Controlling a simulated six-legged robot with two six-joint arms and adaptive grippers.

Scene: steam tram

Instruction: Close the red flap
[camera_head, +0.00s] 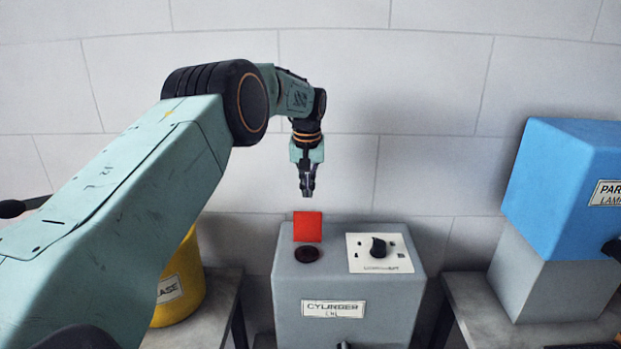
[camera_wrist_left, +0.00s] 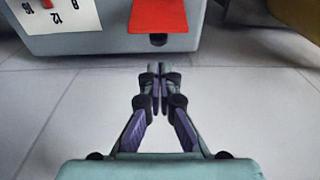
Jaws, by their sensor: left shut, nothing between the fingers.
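The red flap (camera_head: 307,226) stands upright on top of the grey box labelled as a cylinder unit (camera_head: 345,290). A dark round opening (camera_head: 307,254) lies in the box top just in front of it. My left gripper (camera_head: 307,192) is shut and empty, pointing down a little above the flap in the head view. In the left wrist view the red flap (camera_wrist_left: 158,15) shows at the top, beyond the shut fingertips (camera_wrist_left: 157,68), with a gap between. My right gripper is in neither view.
A white panel with a black knob (camera_head: 379,247) is beside the flap on the box top. A yellow container (camera_head: 181,285) stands to the left, partly behind my arm. A blue box (camera_head: 560,180) sits on a grey block at right. A pale wall is behind.

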